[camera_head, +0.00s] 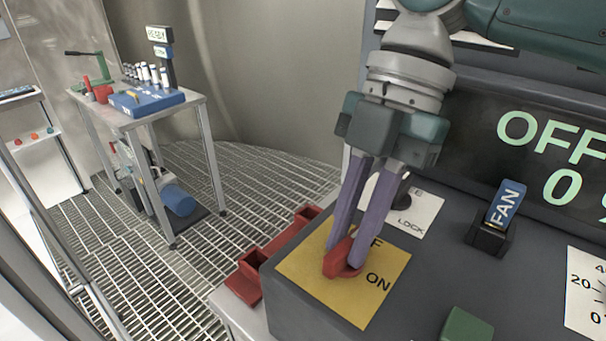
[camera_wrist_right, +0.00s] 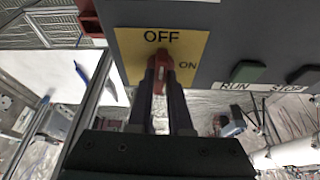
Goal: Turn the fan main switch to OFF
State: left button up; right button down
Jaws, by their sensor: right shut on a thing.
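The fan main switch has a red handle (camera_head: 341,264) on a yellow plate (camera_head: 350,304) at the front of the dark console. My right gripper (camera_head: 348,250) comes down from above, with its two purple fingers shut on the handle. In the head view the fingers cover part of the OFF label; ON is readable. In the right wrist view the handle (camera_wrist_right: 160,78) lies between the fingers (camera_wrist_right: 161,70), below the word OFF, with ON to its right. The display (camera_head: 550,140) shows OFF in green. My left gripper is not in view.
A blue FAN tag (camera_head: 505,205) stands right of the gripper. A LOCK plate (camera_head: 425,213) lies behind the fingers. A green button (camera_head: 466,326) is at the console's front. A red tray (camera_head: 262,262) sits beside the console. A workbench (camera_head: 135,119) stands back left on grating.

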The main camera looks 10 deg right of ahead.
jog(key=shift+n, duration=0.5)
jog(key=c, duration=0.8)
grip_release()
jog(key=shift+c, duration=0.2)
jog(key=b+v, duration=0.2)
jog(key=v, duration=0.8)
jog(key=shift+a, duration=0.15)
